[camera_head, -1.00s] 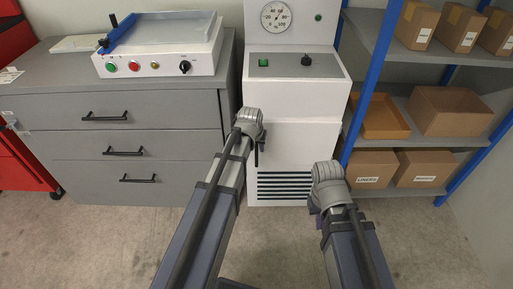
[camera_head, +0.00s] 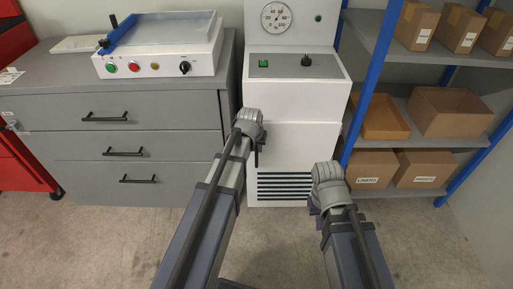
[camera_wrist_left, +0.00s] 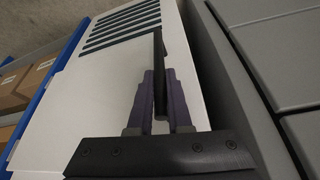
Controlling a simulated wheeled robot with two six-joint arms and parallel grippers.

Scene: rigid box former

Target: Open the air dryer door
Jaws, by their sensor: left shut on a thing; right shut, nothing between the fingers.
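The air dryer (camera_head: 292,100) is a white upright cabinet with a round gauge on top. Its door (camera_head: 300,150) is the lower white panel with dark vent slats, and it looks flush with the body. A black upright handle (camera_wrist_left: 159,65) stands out from the door near its left edge in the head view. My left gripper (camera_wrist_left: 161,92) is shut on this handle, with one purple finger on each side. In the head view my left gripper (camera_head: 259,146) is partly hidden by its wrist. My right gripper (camera_head: 313,207) is shut and empty, low in front of the dryer's right side.
A grey drawer cabinet (camera_head: 120,143) stands close on the left, with a white machine (camera_head: 158,62) on top. A blue-post shelf (camera_head: 362,85) with cardboard boxes (camera_head: 450,110) stands on the right. The floor (camera_head: 110,240) in front is clear.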

